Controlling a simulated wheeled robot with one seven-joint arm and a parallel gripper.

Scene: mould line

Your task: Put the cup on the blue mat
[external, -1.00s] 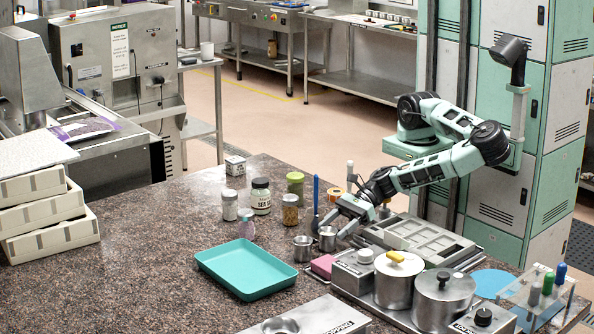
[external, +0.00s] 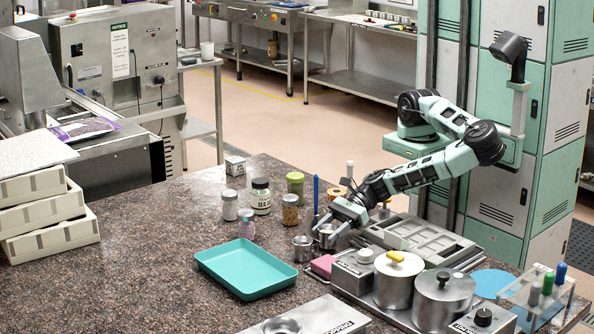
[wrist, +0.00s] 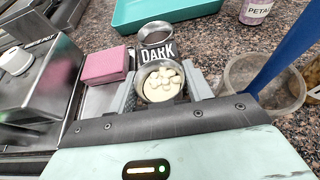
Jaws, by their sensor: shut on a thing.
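A small metal cup (external: 325,236) is between the fingers of my gripper (external: 333,228). In the wrist view this cup (wrist: 160,90) holds pale, round pieces, and my gripper (wrist: 160,93) is shut on it with a finger on each side. A blue round mat (external: 492,281) lies at the right of the counter, partly hidden behind the pots. The mat is out of the wrist view.
A second metal cup (external: 303,249) stands beside the held one, near a "DARK" label (wrist: 157,54). A pink block (external: 322,265), a steel pot (external: 398,281) and another pot (external: 442,298) stand towards the mat. A teal tray (external: 246,285) is at left.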

